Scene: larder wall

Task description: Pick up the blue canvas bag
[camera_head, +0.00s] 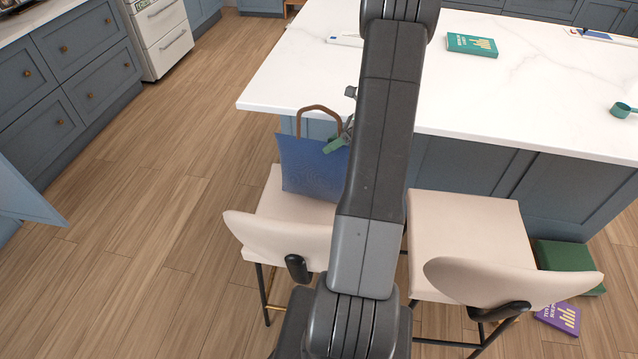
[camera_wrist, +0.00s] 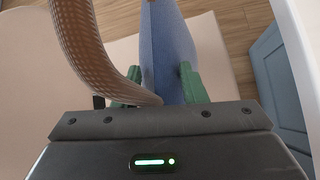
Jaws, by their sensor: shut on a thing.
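The blue canvas bag (camera_head: 308,168) is upright at the left stool, over its cream seat, with its brown loop handle on top. I cannot tell whether its base touches the seat. My gripper (camera_head: 334,145) is at the bag's upper right, its green fingers shut on the bag. In the wrist view the blue bag (camera_wrist: 170,45) runs between the green fingers of my gripper (camera_wrist: 158,88), and the brown handle curves past on the left. My arm hides the bag's right edge in the head view.
The white island top (camera_head: 300,75) overhangs just behind the bag. A second cream stool (camera_head: 465,225) stands to the right. A green box (camera_head: 568,262) and a purple book (camera_head: 558,317) lie on the floor at right. The wooden floor at left is clear.

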